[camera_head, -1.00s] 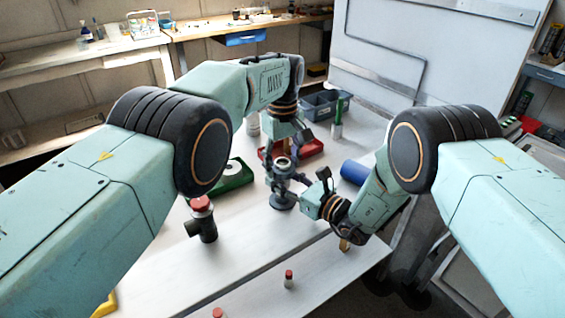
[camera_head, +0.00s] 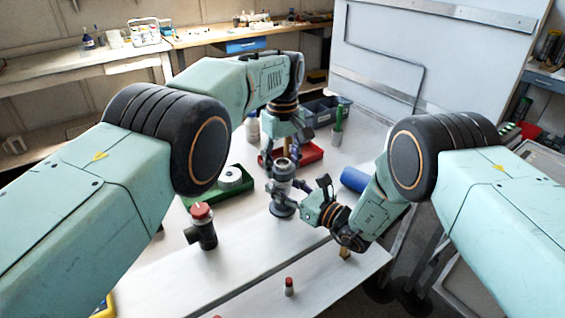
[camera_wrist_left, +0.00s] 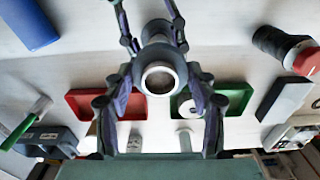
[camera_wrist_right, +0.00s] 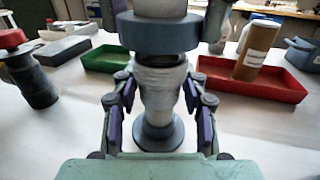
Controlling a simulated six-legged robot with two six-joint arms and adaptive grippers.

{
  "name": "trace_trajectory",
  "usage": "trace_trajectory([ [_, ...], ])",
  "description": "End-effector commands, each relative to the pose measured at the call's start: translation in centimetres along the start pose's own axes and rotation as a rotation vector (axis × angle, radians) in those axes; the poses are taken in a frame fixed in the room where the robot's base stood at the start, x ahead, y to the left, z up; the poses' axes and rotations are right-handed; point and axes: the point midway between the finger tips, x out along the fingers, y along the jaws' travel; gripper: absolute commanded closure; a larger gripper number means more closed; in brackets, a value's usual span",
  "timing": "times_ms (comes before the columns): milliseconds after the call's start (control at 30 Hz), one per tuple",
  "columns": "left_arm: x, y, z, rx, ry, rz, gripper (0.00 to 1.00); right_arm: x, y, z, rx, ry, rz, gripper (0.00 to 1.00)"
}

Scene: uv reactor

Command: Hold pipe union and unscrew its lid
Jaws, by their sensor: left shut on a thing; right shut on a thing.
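The pipe union (camera_head: 283,208) stands upright on its round dark base on the table, in the middle of the head view. The right wrist view shows its pale body (camera_wrist_right: 158,88), dark base and wide blue-grey collar (camera_wrist_right: 157,33), part of the lid end. The left wrist view shows its round top opening (camera_wrist_left: 160,77) from above. My left gripper (camera_wrist_left: 160,65) comes down from above, shut around the union's upper end. My right gripper (camera_wrist_right: 158,95) comes from the right in the head view, shut on the body below the collar. Exact finger contacts are partly hidden.
A green tray (camera_head: 248,186) and a red tray (camera_head: 313,152) lie behind the union. A blue cylinder (camera_head: 354,179) lies to the right. A dark pipe fitting with a red cap (camera_head: 203,228) stands front left, and a small red-capped bottle (camera_head: 289,287) stands in front.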

Motion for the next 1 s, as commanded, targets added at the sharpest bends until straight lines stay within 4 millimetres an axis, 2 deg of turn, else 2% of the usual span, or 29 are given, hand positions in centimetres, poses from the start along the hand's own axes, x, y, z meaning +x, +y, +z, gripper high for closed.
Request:
trace_trajectory([
  [333, -3.6, 0.1, 0.0, 0.000, 0.002, 0.003, 0.81, 0.0, 0.0, -0.1, 0.001, 0.001, 0.000, 1.00],
  [567, -4.0, 0.0, 0.0, 0.000, 0.001, 0.001, 0.81, 0.0, 0.0, -0.1, 0.001, 0.001, 0.000, 1.00],
  [600, -4.0, 0.0, 0.0, 0.000, 0.001, 0.001, 0.81, 0.0, 0.0, -0.1, 0.001, 0.001, 0.000, 0.56],
  [900, -3.9, 0.0, 0.0, 0.000, 0.001, 0.001, 0.81, 0.0, 0.0, 0.0, 0.000, 0.001, 0.000, 0.30],
  [1000, -3.9, 0.0, 0.0, 0.000, 0.001, 0.001, 0.81, 0.0, 0.0, 0.0, 0.000, 0.000, 0.000, 0.30],
])
